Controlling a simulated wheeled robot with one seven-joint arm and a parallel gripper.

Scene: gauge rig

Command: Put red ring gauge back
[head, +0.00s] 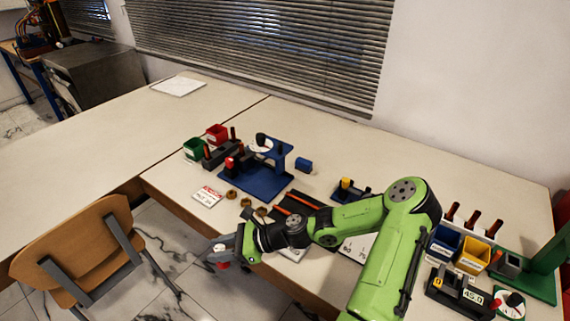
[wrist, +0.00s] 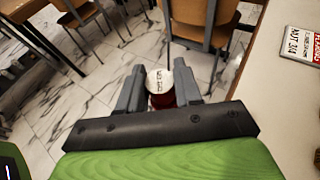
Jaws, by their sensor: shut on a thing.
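My gripper (wrist: 160,92) is shut on the red ring gauge (wrist: 161,99), a small round red piece with a white lettered face, between its two grey fingers. In the head view my gripper (head: 219,258) hangs past the front edge of the table, over the floor, with the red ring gauge (head: 220,247) partly hidden by the fingers. The gauge is clear of the table. I cannot tell which spot on the table belongs to it.
A blue stand (head: 256,183) with a dial, a green bin (head: 195,148), a red bin (head: 216,132) and a lettered sign (head: 207,196) stand on the table (head: 330,150). Several brass rings (head: 232,194) lie near the front edge. A wooden chair (head: 75,245) stands in front.

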